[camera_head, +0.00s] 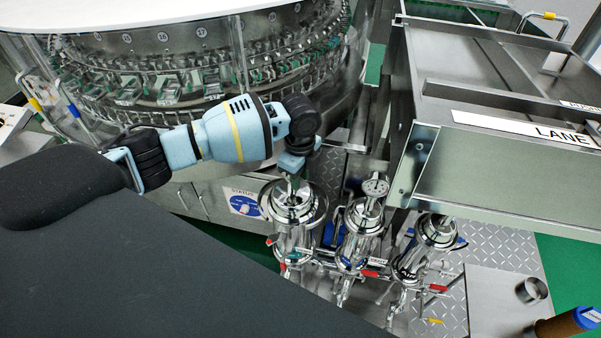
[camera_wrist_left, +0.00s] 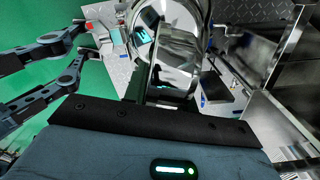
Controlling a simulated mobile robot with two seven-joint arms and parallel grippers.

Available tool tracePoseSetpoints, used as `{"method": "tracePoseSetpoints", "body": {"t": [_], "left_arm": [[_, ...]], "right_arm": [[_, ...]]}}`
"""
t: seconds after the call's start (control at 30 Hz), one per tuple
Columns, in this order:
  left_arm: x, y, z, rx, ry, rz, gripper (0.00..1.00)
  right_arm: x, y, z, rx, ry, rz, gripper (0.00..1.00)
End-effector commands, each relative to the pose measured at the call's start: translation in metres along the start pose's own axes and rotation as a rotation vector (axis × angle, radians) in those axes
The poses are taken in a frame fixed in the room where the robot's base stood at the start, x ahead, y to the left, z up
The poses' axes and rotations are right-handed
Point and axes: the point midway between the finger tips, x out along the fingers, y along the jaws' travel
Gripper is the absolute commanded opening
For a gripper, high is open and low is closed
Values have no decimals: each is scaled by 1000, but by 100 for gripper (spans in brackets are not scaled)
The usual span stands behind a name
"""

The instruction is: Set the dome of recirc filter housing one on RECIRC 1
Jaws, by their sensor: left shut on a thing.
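My left gripper (camera_head: 292,172) reaches down from above at the leftmost of three steel filter housings. It is shut on the top of a shiny steel dome (camera_head: 293,209). The dome sits upright directly over the leftmost housing body (camera_head: 292,243); I cannot tell whether it rests on it or hangs slightly above. In the left wrist view the polished dome (camera_wrist_left: 183,50) fills the upper middle, in front of the gripper's dark palm. No RECIRC 1 label is readable. My right gripper does not show in the head view.
A housing with a gauge (camera_head: 375,187) stands close to the right, and another housing (camera_head: 437,232) beyond it. Red-handled valves (camera_head: 369,273) and pipes crowd below. The steel LANE machine (camera_head: 500,180) is to the right, the rotary washer (camera_head: 190,65) behind. Dark jointed parts (camera_wrist_left: 50,70) show at left.

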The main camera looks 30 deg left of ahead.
Motion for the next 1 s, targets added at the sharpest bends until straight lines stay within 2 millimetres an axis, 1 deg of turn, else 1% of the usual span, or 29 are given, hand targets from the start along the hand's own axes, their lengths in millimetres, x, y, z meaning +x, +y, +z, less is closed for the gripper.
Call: {"method": "tracePoseSetpoints", "body": {"t": [0.03, 0.2, 0.23, 0.4, 0.63, 0.73, 0.87, 1.0], "left_arm": [[-3, -2, 0, 0, 1, -7, 0], [-4, -2, 0, 0, 1, -7, 0], [-4, -2, 0, 0, 1, -7, 31], [-2, -1, 0, 0, 0, -5, 53], [1, 1, 0, 0, -1, 2, 53], [-3, 0, 0, 0, 0, 0, 53], [-19, -1, 0, 1, 0, -4, 53], [-43, -1, 0, 2, 1, -6, 53]], "right_arm": [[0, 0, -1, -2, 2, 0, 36], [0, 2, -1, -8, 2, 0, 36], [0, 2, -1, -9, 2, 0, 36], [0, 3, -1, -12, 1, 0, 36], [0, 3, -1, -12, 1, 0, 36], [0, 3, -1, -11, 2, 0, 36], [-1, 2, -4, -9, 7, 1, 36], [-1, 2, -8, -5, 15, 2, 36]]}}
